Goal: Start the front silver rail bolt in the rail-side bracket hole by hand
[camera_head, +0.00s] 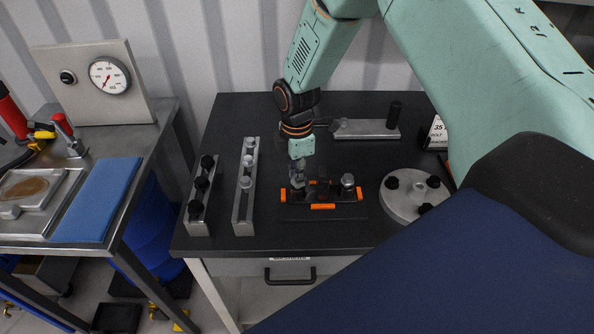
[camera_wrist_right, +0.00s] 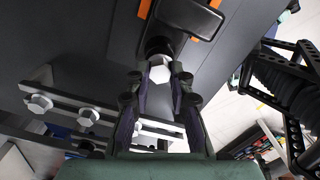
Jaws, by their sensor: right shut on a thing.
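My right gripper (camera_head: 298,178) is at the left end of the black bracket fixture (camera_head: 325,196), which has orange edge pieces. In the right wrist view its fingers (camera_wrist_right: 160,78) are shut on a silver hex-headed bolt (camera_wrist_right: 160,68). The bolt head faces the camera, and its far end meets a round black boss (camera_wrist_right: 158,44). Whether its thread sits in the hole is hidden. Another silver bolt (camera_head: 347,181) stands at the right end of the fixture. My left gripper is in neither view.
A long rail (camera_head: 243,212) with silver bolts and a shorter rail (camera_head: 198,226) with black knobs lie left of the fixture. A round silver plate (camera_head: 405,205) with black knobs lies right. A flat grey tool (camera_head: 365,128) lies behind. Dark tabletop is clear in front.

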